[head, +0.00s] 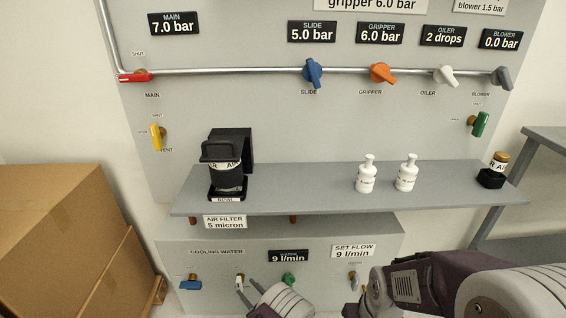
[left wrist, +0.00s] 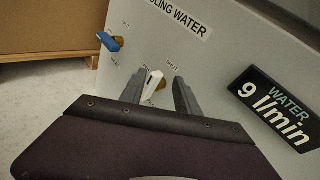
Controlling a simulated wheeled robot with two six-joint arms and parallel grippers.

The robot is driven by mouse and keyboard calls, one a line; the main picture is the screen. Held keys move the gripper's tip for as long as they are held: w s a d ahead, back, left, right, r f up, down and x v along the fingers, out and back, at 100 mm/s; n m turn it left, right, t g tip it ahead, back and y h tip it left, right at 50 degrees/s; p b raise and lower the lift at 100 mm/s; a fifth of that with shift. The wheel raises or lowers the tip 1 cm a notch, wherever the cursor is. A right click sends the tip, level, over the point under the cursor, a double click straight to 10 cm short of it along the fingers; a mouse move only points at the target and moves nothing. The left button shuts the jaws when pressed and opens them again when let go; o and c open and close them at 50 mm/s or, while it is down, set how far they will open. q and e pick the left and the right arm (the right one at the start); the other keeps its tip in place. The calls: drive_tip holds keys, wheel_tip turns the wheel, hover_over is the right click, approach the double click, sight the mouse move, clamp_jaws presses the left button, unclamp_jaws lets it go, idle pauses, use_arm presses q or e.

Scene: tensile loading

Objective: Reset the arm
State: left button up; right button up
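My left gripper (head: 254,287) is at the bottom of the head view, in front of the lower panel's cooling water valves. In the left wrist view its two grey fingers (left wrist: 159,92) are apart, with a small white valve handle (left wrist: 154,82) showing between them. I cannot tell whether the fingers touch the handle. The white handle also shows in the head view (head: 239,281), just past the fingertips. A purple and grey arm part of mine fills the lower right of the head view. I see no right gripper fingers clearly.
A blue valve handle (head: 190,284) is left of the white one, and a green one (head: 289,280) is right. The grey shelf (head: 310,191) juts out above, bearing a black filter unit (head: 229,160) and white bottles (head: 366,174). Cardboard boxes (head: 60,230) stand at left.

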use_arm(q)
drive_tip(key=s+a+r+n+g+y, duration=0.25)
drive_tip(key=a+r+n+g, duration=0.2)
drive_tip(key=a, duration=0.25)
drive_tip(key=s+a+r+n+g+h+p, duration=0.1)
drive_tip(key=s+a+r+n+g+h, duration=0.1)
drive_tip(key=s+r+n+g+h, duration=0.4)
drive_tip(key=s+a+r+n+g+h, duration=0.2)
drive_tip(key=s+n+g, duration=0.2)
drive_tip(key=s+n, duration=0.5)
drive_tip(key=s+d+r+n+t+h+p, duration=0.1)
drive_tip(key=s+d+r+n+h+p, duration=0.1)
drive_tip(key=r+p, duration=1.7)
drive_tip(key=s+d+r+n+t+h+p, duration=0.1)
drive_tip(key=r+n+p, duration=0.3)
drive_tip(key=r+p, duration=1.5)
wheel_tip(320, 180, up, 6)
drive_tip(key=shift+s+d+f+t+h+p, duration=0.2)
drive_tip(key=shift+s+d+t+h+p, duration=0.15)
drive_tip(key=shift+d+t+h, duration=0.35)
drive_tip(key=shift+a, duration=0.1)
